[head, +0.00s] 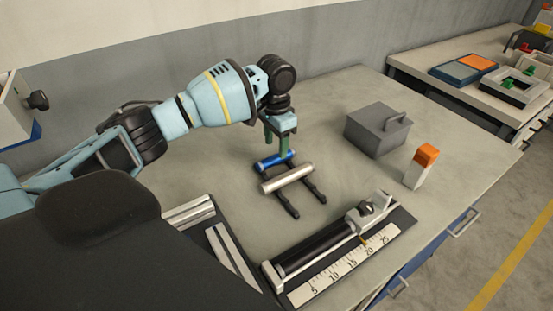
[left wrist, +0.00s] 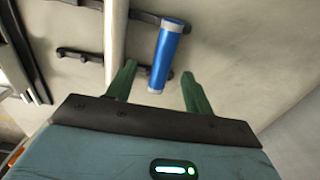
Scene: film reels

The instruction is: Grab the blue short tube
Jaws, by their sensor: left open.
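The blue short tube (head: 267,163) lies across a dark two-rail rack (head: 310,188) on the table in the head view. A longer silver tube (head: 287,179) lies parallel to it, nearer to me on the same rack. My left gripper (head: 279,151) points down over the blue tube and hides part of it. In the left wrist view the blue tube (left wrist: 167,58) shows between the open green fingers of the left gripper (left wrist: 156,84), which look apart from it. I cannot tell the exact height of the fingertips over the tube. My right gripper is not in view.
A grey box with a handle (head: 378,130) and an orange-topped white block (head: 421,166) stand to the right. A measuring fixture with a ruler (head: 345,264) lies at the front. Metal profiles (head: 232,250) lie front left. The table behind the rack is clear.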

